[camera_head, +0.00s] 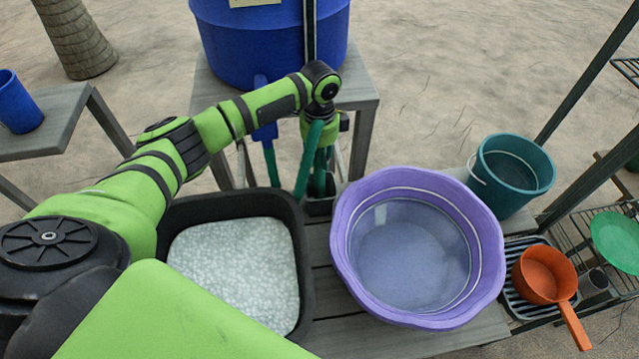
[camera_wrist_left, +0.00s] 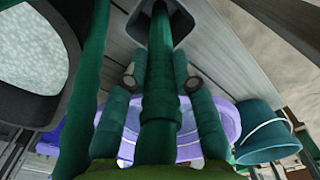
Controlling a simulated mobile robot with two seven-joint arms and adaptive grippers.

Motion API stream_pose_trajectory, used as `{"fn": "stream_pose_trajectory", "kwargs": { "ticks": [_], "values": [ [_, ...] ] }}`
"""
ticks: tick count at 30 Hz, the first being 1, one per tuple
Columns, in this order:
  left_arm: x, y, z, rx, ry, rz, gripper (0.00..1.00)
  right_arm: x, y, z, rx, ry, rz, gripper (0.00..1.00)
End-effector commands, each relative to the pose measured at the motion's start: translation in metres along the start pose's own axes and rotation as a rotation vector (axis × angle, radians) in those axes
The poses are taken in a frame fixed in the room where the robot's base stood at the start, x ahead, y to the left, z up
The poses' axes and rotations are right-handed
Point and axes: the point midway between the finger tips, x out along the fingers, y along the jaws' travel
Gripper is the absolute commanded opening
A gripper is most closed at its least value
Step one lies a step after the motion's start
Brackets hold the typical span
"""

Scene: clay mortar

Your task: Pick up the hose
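The green hose (camera_head: 308,160) hangs by the front of the blue barrel (camera_head: 270,45), and part of it goes down to a small black holder (camera_head: 320,206). My left gripper (camera_head: 321,165) points down at the hose, just behind the black tub. In the left wrist view, the hose (camera_wrist_left: 160,95) runs straight between the two fingers of the left gripper (camera_wrist_left: 160,72), and the finger pads lie close against its sides. The gripper appears shut on it. The hose's lower end is inside the holder (camera_wrist_left: 188,22). My right gripper is not in view.
A black tub (camera_head: 303,260) with pale contents and a purple basin (camera_head: 345,215) of water stand on the wooden table (camera_head: 370,345). A teal bucket (camera_head: 495,190) and an orange dipper (camera_head: 540,275) are at right. A blue cup (camera_head: 18,105) stands at left.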

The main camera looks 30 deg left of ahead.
Motion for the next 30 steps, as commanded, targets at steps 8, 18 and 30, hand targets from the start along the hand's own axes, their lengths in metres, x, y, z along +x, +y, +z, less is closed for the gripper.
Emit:
{"fn": "stream_pose_trajectory", "kwargs": {
  "ticks": [8, 18, 30],
  "values": [
    [0.0, 0.0, 0.0, 0.0, 0.0, 0.0, 0.01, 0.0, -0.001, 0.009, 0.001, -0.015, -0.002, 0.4],
    [-0.035, -0.002, -0.001, 0.001, 0.003, -0.006, 0.01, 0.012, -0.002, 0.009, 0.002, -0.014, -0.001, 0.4],
    [-0.104, -0.001, 0.0, 0.0, 0.001, -0.002, 0.01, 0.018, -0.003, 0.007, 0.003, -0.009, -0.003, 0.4]
  ]
}}
